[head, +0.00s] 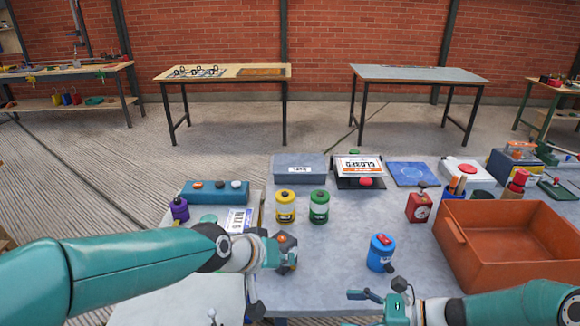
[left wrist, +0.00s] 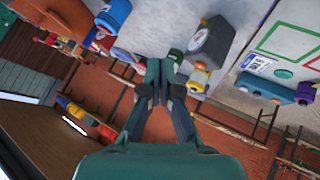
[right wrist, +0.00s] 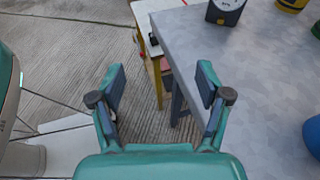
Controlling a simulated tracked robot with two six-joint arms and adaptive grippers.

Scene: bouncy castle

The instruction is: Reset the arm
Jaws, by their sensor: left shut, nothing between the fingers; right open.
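My left arm reaches in from the left in the head view, its gripper (head: 264,256) low over the near left part of the grey table (head: 335,240). In the left wrist view the left gripper (left wrist: 163,75) has its fingers together with nothing between them. A grey dial device (left wrist: 211,42) with an orange knob shows close to those fingers. My right gripper (right wrist: 160,85) is open and empty in the right wrist view, with the table's edge and floor beyond it. In the head view the right gripper (head: 372,297) is at the bottom, partly cut off.
Yellow (head: 285,206) and green (head: 319,206) canisters stand beyond the left gripper. A blue canister (head: 380,254) stands near the right gripper. An orange bin (head: 507,248) fills the table's right side. The table's middle, between the canisters, is clear.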

